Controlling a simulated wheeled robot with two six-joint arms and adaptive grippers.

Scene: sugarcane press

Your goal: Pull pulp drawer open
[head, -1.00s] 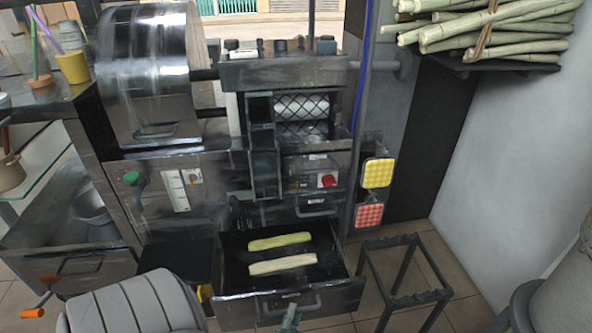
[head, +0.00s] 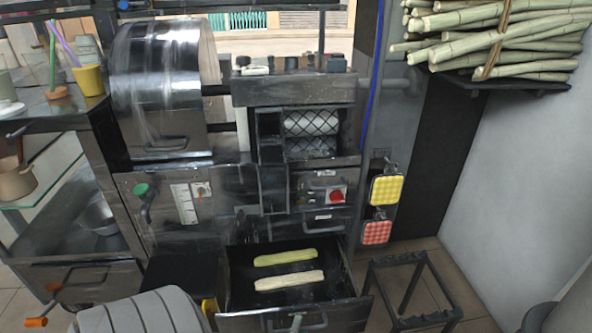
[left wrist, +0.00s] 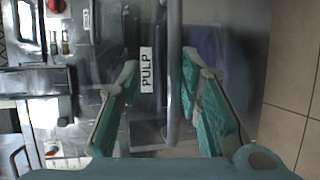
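The pulp drawer (head: 300,318) is pulled out at the bottom of the press in the head view. Inside lie a yellowish flattened cane piece (head: 286,257) and a paler one (head: 289,281). In the left wrist view the drawer front carries a white PULP label (left wrist: 146,70) and a bar handle (left wrist: 174,80). My left gripper (left wrist: 160,90) is open, with its green-padded fingers on either side of the handle and visible gaps to it. My right gripper is not in view.
A dark stool frame (head: 410,285) stands right of the drawer. A grey padded seat (head: 140,312) stands at its left front. A red knob (head: 337,196) sits above the drawer. Yellow (head: 386,189) and red (head: 376,232) pads hang at the right.

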